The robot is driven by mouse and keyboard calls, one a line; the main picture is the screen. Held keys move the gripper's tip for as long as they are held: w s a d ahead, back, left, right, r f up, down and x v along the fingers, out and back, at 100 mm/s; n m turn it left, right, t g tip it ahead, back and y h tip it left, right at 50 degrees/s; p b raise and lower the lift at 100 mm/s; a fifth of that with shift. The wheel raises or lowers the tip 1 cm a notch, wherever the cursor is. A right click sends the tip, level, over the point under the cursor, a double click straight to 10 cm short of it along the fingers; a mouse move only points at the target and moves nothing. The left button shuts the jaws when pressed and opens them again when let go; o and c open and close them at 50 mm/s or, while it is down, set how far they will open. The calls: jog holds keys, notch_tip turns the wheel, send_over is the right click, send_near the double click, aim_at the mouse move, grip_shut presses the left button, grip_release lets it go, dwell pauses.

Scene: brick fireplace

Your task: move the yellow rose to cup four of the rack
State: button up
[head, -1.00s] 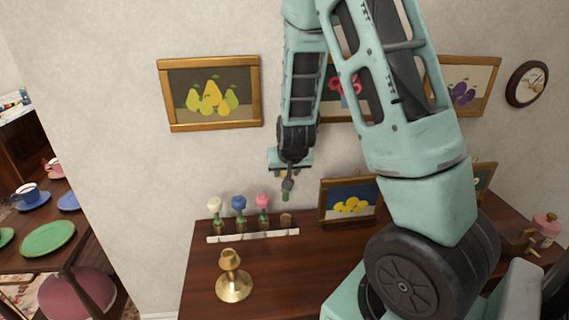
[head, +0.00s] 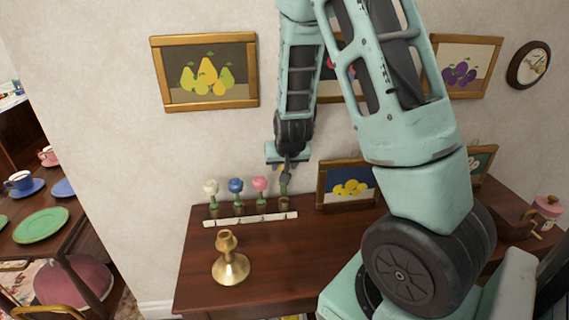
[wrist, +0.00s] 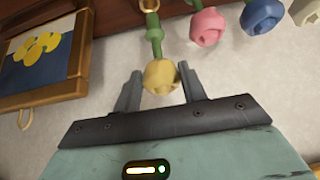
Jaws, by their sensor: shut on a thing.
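The yellow rose (wrist: 161,76) is between the two fingers of my gripper (wrist: 160,88), which is shut on its head. In the head view my gripper (head: 287,170) is above the right-end cup (head: 283,204) of the rack (head: 250,218). The rose's green stem (head: 283,189) points down to that cup, and its foot is at the cup's mouth; how deep it sits I cannot tell. The other cups hold a white rose (head: 210,187), a blue rose (head: 236,186) and a pink rose (head: 260,184), left to right.
A brass candlestick (head: 230,262) stands on the wooden table (head: 275,265) in front of the rack. A framed lemon picture (head: 347,185) leans at the wall just right of the rack. A pink grinder (head: 545,212) is at the far right.

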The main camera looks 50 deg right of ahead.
jog(key=shift+f+b, duration=0.5)
jog(key=shift+f, duration=0.4)
jog(key=shift+f+b, duration=1.8)
jog(key=shift+f, duration=0.25)
dwell(0.5)
jog(key=o, duration=0.9)
jog(key=shift+r, duration=0.1)
